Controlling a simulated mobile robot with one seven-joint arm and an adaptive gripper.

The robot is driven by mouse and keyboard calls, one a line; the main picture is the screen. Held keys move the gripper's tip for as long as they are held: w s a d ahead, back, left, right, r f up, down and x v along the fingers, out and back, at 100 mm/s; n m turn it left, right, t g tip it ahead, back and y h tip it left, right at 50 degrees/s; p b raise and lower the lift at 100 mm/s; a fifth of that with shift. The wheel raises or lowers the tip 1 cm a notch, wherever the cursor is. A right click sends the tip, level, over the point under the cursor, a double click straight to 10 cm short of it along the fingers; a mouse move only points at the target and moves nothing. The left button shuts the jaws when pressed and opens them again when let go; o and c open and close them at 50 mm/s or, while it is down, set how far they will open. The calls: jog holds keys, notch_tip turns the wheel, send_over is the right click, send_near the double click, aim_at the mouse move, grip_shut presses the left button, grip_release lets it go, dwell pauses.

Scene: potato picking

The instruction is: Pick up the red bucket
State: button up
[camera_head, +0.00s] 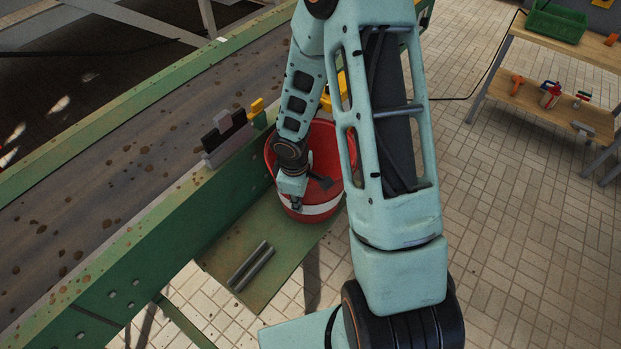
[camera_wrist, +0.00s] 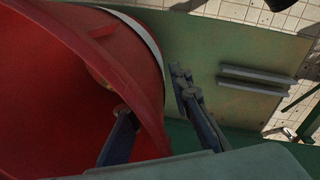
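The red bucket (camera_head: 328,150) with a white band stands on a green platform (camera_head: 222,262) beside the conveyor. My arm covers part of it in the head view. My gripper (camera_head: 312,184) is over the bucket's near side. In the wrist view the bucket (camera_wrist: 50,95) fills the left side. There my gripper (camera_wrist: 151,92) is open, with one finger inside the bucket and the other outside, so the bucket wall lies between them. A gap shows between the outer finger and the wall. Whether the inner finger touches the wall is unclear.
The conveyor (camera_head: 110,185) with a green side wall runs along the left, close to the bucket. Two grey bars (camera_head: 250,266) lie on the platform. A wooden shelf table (camera_head: 560,98) with a green crate (camera_head: 556,22) and small items stands at right. The tiled floor between is clear.

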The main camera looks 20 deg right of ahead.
grip_shut()
jog(key=shift+r, duration=0.15)
jog(key=shift+w+r, duration=0.1)
jog(key=shift+r, duration=0.5)
jog(key=s+a+r+p, duration=0.1)
jog(key=s+a+r, duration=0.6)
jog(key=s+r, duration=0.4)
jog(key=shift+s+a+r, duration=0.2)
jog(key=shift+s+r, duration=0.1)
jog(key=shift+s, duration=0.2)
jog(key=shift+w, duration=0.1)
